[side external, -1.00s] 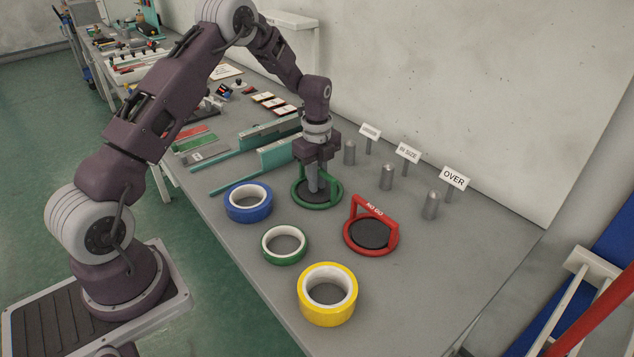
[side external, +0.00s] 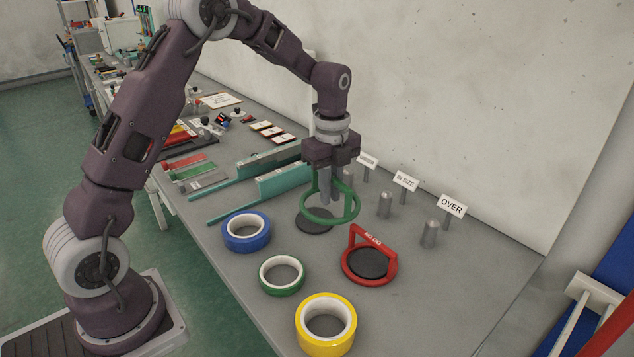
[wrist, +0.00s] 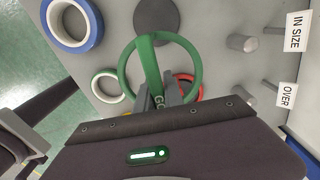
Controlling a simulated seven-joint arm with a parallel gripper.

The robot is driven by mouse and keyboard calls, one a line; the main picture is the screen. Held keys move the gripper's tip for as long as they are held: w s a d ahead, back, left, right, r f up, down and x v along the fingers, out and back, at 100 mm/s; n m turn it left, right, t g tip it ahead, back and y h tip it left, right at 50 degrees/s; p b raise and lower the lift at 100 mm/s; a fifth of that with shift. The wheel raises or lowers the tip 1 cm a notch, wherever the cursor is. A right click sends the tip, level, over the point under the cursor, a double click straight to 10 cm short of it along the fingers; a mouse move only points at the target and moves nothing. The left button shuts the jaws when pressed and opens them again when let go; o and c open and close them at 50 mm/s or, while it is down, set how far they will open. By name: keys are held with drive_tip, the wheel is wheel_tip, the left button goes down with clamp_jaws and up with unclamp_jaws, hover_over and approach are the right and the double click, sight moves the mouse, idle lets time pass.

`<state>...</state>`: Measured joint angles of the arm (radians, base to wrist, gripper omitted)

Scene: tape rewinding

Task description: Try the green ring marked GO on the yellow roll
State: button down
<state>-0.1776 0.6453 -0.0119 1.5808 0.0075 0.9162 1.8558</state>
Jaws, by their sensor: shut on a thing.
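My gripper (side external: 329,188) is shut on the handle of the green GO ring (side external: 345,218) and holds it in the air above the bench, near a dark round pad (side external: 313,221). The yellow roll (side external: 348,327) lies flat at the front of the bench, apart from the ring.
The red NO GO ring (side external: 346,267) sits on its pad between ring and yellow roll, its handle upright. A green roll (side external: 266,284) and a blue roll (side external: 229,239) lie to the left. Grey posts (side external: 429,235) with signs, including OVER (side external: 452,205), stand at the right.

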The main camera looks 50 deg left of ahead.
drive_tip(key=s+d+m, duration=0.5)
drive_tip(key=s+d, duration=1.1)
drive_tip(key=d, duration=0.2)
drive_tip(key=shift+a+f, duration=0.15)
drive_tip(key=shift+f, duration=1.1)
drive_tip(key=shift+a+f, duration=0.1)
drive_tip(key=shift+f, duration=1.15)
drive_tip(key=shift+f, duration=2.85)
drive_tip(key=c, duration=1.4)
unclamp_jaws()
drive_tip(key=shift+o, duration=0.2)
